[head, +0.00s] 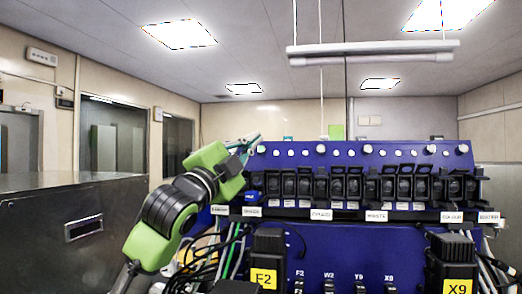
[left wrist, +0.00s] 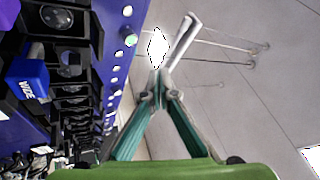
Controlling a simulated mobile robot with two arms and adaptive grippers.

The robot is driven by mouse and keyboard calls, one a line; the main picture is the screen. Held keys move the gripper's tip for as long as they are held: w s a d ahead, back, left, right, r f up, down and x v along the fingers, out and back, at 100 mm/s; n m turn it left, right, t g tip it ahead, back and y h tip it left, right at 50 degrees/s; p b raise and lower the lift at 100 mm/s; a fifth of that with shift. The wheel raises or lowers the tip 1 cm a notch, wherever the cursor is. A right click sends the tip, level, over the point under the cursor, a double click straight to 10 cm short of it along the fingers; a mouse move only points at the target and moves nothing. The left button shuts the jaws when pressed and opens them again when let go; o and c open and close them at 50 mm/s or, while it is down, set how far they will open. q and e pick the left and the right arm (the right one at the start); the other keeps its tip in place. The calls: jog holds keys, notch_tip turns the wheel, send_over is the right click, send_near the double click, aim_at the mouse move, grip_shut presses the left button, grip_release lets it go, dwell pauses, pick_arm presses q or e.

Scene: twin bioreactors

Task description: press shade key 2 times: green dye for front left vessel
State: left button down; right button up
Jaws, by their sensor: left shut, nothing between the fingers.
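A blue panel (head: 300,151) stands ahead with a row of black switch-like units (head: 322,186) and a row of small round white buttons above them. White labels run below the units; most print is too small to read, so I cannot tell which key is the shade key. My left gripper (head: 255,138) is at the panel's upper left corner, fingers shut and empty. In the left wrist view the shut fingers (left wrist: 176,50) lie beside the panel edge, apart from a pale green-tinted round button (left wrist: 130,38). No vessel can be made out. My right gripper is not in view.
A blue block (left wrist: 27,84) with white lettering sits among the black units. Cables hang at the panel's left. A dark metal cabinet (head: 45,215) fills the left.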

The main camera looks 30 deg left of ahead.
aim_at(258, 149)
pick_arm(q)
jog(key=shift+w, duration=0.15)
jog(key=shift+w+a+f+p, duration=0.15)
jog(key=shift+w+p, duration=0.05)
jog(key=shift+w, duration=0.25)
jog(key=shift+w+a+f+p, duration=0.1)
jog(key=shift+w+f+p, duration=0.1)
jog(key=shift+w, duration=0.3)
jog(key=shift+w+a+f+p, duration=0.1)
jog(key=shift+w+a+p, duration=0.1)
jog(key=shift+w, duration=0.25)
jog(key=shift+w, duration=0.2)
jog(key=shift+w+a+f+p, duration=0.2)
jog(key=shift+w+p, duration=0.1)
jog(key=shift+w, duration=0.35)
jog(key=shift+w+a+f+p, duration=0.2)
jog(key=shift+w+p, duration=0.1)
jog(key=shift+w, duration=0.5)
jog(key=shift+s+d+r, duration=0.15)
jog(key=shift+s, duration=0.4)
jog(key=shift+s+d+r, duration=0.1)
jog(key=shift+s, duration=0.5)
jog(key=shift+s+d+r, duration=0.15)
jog(key=shift+s, duration=0.4)
jog(key=shift+w, duration=0.15)
